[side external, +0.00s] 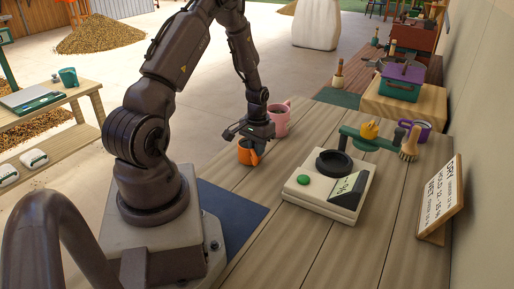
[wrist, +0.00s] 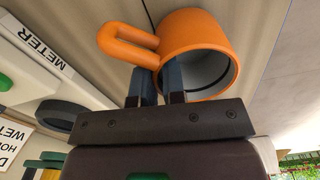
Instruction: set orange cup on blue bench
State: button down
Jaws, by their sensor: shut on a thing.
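The orange cup (side external: 246,154) is at my gripper (side external: 250,139), at the left side of the wooden table in the side external view. In the wrist view the orange cup (wrist: 192,38) has its open mouth towards me and its handle to the left. My gripper (wrist: 160,78) is shut on the cup's wall near the handle; one finger seems to be inside the rim. I cannot tell whether the cup's base touches the table. A flat dark blue surface (side external: 235,212) lies beside my base; I cannot make out any other blue bench.
A pink mug (side external: 280,118) stands just behind my gripper. A meter (side external: 330,190) with a green button lies to the right. A green stand (side external: 372,138), a purple mug (side external: 415,130), a brush (side external: 411,143) and a sign (side external: 441,198) stand farther right. The table front is clear.

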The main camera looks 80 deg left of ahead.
jog(key=shift+f, duration=0.15)
jog(key=c, duration=1.2)
grip_release()
notch_tip(320, 180, up, 12)
jog(key=w+d+r+m+t+y, duration=0.1)
jog(key=w+d+r+m+t, duration=0.15)
jog(key=d+r, duration=1)
jog(key=s+d+r+m+t, duration=0.1)
jog(key=s+d+r+m, duration=0.1)
jog(key=d, duration=0.5)
jog(key=s+d+r+m+t+h, duration=0.1)
jog(key=s+d+r+m+t, duration=0.1)
jog(key=s+d+r, duration=0.3)
jog(key=s+d+m, duration=0.1)
jog(key=s+d, duration=0.1)
jog(key=d, duration=0.1)
